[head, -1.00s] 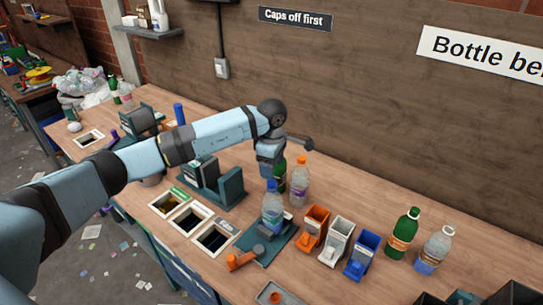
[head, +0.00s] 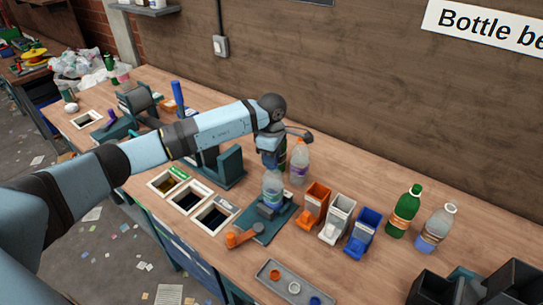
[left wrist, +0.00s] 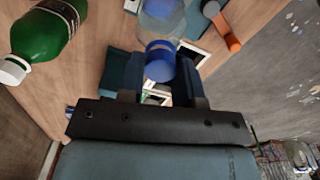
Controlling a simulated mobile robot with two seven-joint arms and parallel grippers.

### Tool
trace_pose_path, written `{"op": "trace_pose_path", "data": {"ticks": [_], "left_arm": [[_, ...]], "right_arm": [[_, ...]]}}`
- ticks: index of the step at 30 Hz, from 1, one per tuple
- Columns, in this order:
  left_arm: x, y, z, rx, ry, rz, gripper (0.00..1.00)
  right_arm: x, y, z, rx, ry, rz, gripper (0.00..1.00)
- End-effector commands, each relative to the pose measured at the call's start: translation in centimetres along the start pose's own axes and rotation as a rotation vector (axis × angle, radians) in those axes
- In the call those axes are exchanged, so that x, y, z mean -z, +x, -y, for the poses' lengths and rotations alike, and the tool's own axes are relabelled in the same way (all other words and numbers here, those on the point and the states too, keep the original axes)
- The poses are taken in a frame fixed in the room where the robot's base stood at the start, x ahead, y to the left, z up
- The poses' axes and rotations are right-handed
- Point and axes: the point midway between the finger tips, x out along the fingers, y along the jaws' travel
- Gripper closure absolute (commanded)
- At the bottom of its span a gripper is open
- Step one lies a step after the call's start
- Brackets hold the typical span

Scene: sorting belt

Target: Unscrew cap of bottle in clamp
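A clear bottle (head: 272,190) with a blue cap (left wrist: 160,60) stands upright in the clamp (head: 266,211) on a teal base plate (head: 255,228). My left gripper (head: 271,158) is directly above the bottle and hides its cap in the head view. In the left wrist view the blue cap lies between the two fingers of the left gripper (left wrist: 161,72), with little or no gap on either side. I cannot tell whether the fingers press on it. My right gripper is not in view.
Close behind stand a clear bottle with an orange cap (head: 299,162) and a partly hidden green bottle. Orange (head: 314,205), white (head: 337,220) and blue (head: 361,235) bins stand to the right. An orange handle (head: 240,237) is in front. A grey tray (head: 283,298) holds loose caps.

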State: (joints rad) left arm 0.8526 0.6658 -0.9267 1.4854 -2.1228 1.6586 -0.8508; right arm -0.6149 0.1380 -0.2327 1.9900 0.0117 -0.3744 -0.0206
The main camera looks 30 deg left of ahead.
Motion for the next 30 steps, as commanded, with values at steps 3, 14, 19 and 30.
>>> {"op": "trace_pose_path", "data": {"ticks": [3,14,19,30], "left_arm": [[-0.01,-0.01,0.0,0.0,0.0,0.0,0.91],[0.0,-0.06,0.01,0.0,-0.063,0.0,0.92],[-0.01,-0.03,0.01,0.0,-0.185,0.001,0.92],[-0.01,-0.92,0.0,0.0,-0.183,0.001,0.92]], "right_arm": [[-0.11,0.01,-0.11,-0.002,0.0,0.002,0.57],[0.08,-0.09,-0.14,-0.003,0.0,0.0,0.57],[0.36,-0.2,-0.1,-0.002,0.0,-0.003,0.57],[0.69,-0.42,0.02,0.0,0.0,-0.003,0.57]]}}
